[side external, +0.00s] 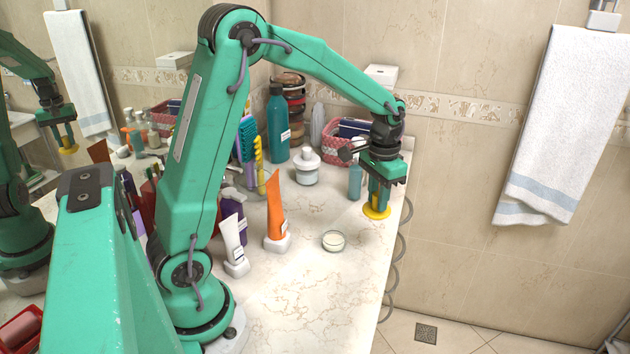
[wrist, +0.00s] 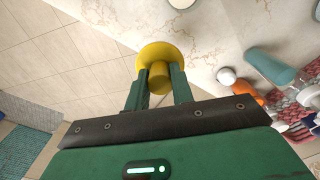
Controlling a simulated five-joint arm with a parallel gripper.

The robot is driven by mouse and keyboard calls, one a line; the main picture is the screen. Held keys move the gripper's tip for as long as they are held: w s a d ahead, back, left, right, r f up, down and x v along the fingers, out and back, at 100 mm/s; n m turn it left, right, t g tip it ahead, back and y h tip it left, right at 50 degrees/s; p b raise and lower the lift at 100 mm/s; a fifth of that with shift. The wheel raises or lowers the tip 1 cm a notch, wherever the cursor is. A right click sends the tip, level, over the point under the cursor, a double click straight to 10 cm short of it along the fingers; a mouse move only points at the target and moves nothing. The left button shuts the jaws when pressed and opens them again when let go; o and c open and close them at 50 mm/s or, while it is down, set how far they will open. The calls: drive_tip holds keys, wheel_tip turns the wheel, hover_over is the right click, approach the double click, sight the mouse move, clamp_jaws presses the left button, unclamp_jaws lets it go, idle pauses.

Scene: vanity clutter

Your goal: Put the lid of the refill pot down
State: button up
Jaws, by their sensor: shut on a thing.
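The yellow lid (side external: 377,212) is a round disc with a knob on top. My gripper (side external: 378,198) points down and is shut on the knob. In the wrist view the lid (wrist: 152,52) sits between the tips of my gripper (wrist: 158,82), overlapping the counter's edge in the picture. I cannot tell whether the lid touches the counter or hangs just above it. The refill pot (side external: 333,241), a small clear pot with pale contents, stands open on the counter, left of and nearer than the lid. It is partly cut off at the top of the wrist view (wrist: 181,3).
The marble counter (side external: 325,295) is clear around the pot and in front. Its right edge runs close beside the lid. A teal bottle (side external: 355,180) stands behind my gripper; an orange tube (side external: 275,210) and a white tube (side external: 232,240) stand left. Baskets and bottles crowd the back.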

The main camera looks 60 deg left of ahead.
drive_tip(key=shift+a, duration=0.1)
drive_tip(key=a+f, duration=0.2)
drive_tip(key=a, duration=0.1)
drive_tip(key=w+a+f, duration=0.1)
drive_tip(key=a+f, duration=0.1)
drive_tip(key=a, duration=0.2)
drive_tip(key=w+a+f, duration=0.1)
drive_tip(key=a+f, duration=0.2)
drive_tip(key=a, duration=0.1)
drive_tip(key=shift+a, duration=0.15)
drive_tip(key=shift+s, duration=0.1)
drive_tip(key=shift+f, duration=2)
drive_tip(key=o, duration=1)
drive_tip(key=shift+f, duration=0.15)
drive_tip(key=shift+c, duration=0.2)
